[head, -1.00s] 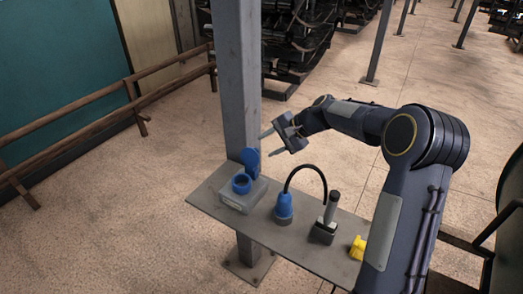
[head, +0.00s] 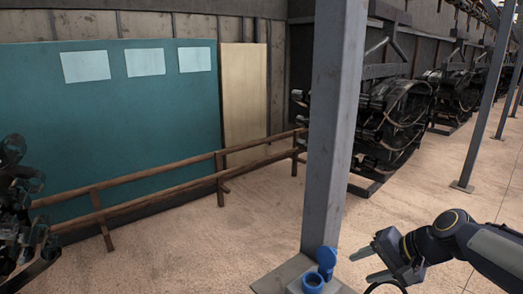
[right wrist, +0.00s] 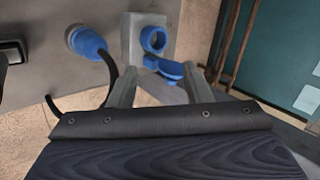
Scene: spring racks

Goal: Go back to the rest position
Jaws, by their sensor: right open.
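My right gripper (head: 358,268) is at the lower right of the head view, above the shelf and just right of the blue socket. Its two fingers are apart with nothing between them, also in the right wrist view (right wrist: 167,78). The blue socket (head: 312,281) has its blue lid (head: 327,258) raised. In the right wrist view the socket (right wrist: 153,40) is on its grey box beyond the fingertips. The blue plug (right wrist: 86,40) with its black cable stands on the shelf, apart from the socket. My left gripper is not in view.
A grey post (head: 335,120) rises beside the socket. The shelf (head: 278,278) is partly cut off below. A wooden rail (head: 150,178) runs before a teal panel (head: 110,120). Dark racks (head: 390,120) stand behind the post. Dark machinery (head: 20,225) is at left; open floor lies between.

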